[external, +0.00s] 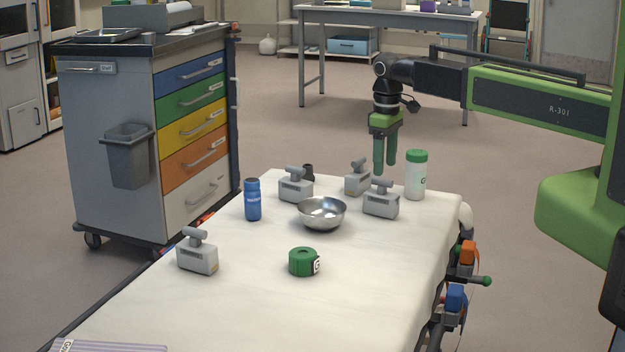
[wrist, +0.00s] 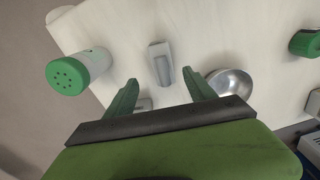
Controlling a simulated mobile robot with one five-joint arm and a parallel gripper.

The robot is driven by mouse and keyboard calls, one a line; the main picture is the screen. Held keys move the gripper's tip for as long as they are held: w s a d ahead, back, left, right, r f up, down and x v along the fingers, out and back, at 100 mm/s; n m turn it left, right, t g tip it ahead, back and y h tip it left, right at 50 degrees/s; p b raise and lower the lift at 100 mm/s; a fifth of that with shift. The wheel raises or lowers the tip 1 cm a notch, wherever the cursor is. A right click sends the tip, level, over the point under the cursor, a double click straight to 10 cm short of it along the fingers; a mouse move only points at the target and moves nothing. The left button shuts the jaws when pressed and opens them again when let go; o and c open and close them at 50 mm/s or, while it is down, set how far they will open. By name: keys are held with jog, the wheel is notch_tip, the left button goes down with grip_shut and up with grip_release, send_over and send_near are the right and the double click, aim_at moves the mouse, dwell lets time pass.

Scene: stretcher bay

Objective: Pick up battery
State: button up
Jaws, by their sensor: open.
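Several grey blocks with a bar-like handle on top stand on the white-covered stretcher; they look alike, and I cannot tell for certain which is the battery. In the external view they are a front-left block (external: 197,257), a back-left block (external: 294,189), a back-middle block (external: 356,182) and a right block (external: 381,203). My gripper (external: 385,168) is open and empty, pointing down above the back-middle and right blocks. In the wrist view, its spread fingers (wrist: 160,76) frame one grey block (wrist: 160,64); another (wrist: 143,104) is partly hidden by my gripper.
A steel bowl (external: 322,213) stands left of the right block. A green-lidded shaker (external: 416,178) stands to its right. A blue bottle (external: 252,200), a green tape roll (external: 303,262) and a small black object (external: 308,172) share the stretcher (external: 375,290). A drawer cart (external: 100,160) stands at left.

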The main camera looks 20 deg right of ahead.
aim_at(382, 193)
notch_tip(382, 193, down, 6)
jog(key=b, duration=0.4)
jog(key=shift+r, duration=0.2)
jog(key=f+b, duration=0.5)
jog(key=shift+a+f, duration=0.1)
jog(key=shift+a, duration=0.2)
jog(key=shift+c, duration=0.3)
grip_shut()
